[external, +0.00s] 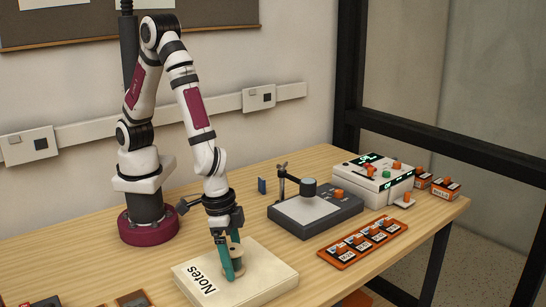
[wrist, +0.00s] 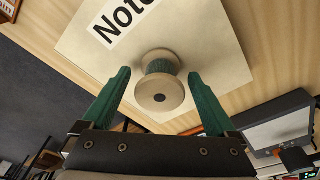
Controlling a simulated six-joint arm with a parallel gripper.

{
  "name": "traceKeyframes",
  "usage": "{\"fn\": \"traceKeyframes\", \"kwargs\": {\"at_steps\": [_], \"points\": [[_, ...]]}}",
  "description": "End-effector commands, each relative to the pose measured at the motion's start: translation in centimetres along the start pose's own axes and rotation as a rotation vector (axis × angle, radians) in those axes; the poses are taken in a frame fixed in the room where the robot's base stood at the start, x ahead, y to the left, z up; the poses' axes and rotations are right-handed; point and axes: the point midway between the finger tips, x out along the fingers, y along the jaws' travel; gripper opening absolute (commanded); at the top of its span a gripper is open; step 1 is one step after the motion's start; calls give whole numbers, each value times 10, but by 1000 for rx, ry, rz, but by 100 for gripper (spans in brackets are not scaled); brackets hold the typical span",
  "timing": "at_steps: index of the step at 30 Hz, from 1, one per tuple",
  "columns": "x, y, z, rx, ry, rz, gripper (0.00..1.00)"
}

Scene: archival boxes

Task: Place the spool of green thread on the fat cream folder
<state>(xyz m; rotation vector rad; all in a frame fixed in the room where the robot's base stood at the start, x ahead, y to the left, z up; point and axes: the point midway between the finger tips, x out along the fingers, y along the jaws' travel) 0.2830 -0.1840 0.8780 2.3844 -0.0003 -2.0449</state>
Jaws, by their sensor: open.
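The spool of green thread (wrist: 159,67) stands upright on the fat cream folder (external: 272,268), which is labelled "Notes". In the wrist view, the pale upper flange faces me and a band of green thread shows beneath it. The folder also shows in the wrist view (wrist: 210,38). My gripper (external: 231,270) points down over the folder with its green fingers open, one on each side of the spool. In the wrist view, gaps show between the spool and both fingers. In the external view the spool (external: 236,264) is partly hidden by the fingers.
A dark grey device with a light plate (external: 312,207) stands right of the folder. An orange tray of labelled pieces (external: 363,244) and a white instrument (external: 374,180) lie farther right. Small orange boxes (external: 445,188) sit at the far right edge. Bare wood lies behind the folder.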

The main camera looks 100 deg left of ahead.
Motion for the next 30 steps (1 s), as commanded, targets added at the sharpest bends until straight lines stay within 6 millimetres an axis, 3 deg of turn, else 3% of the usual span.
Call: {"fn": "traceKeyframes", "kwargs": {"at_steps": [12, 16, 22, 23, 26, 27, 30], "points": [[-95, 1, -1, 0, 4, 4, 93], [-113, 0, 0, -1, 1, 2, 93], [-122, -8, 0, 7, -1, -5, 93], [-127, -21, 0, 22, -3, -14, 93], [-156, -101, 17, 142, -37, -69, 93], [-168, -135, 34, 208, -66, -91, 93], [-185, -193, 86, 363, -144, -116, 93]]}}
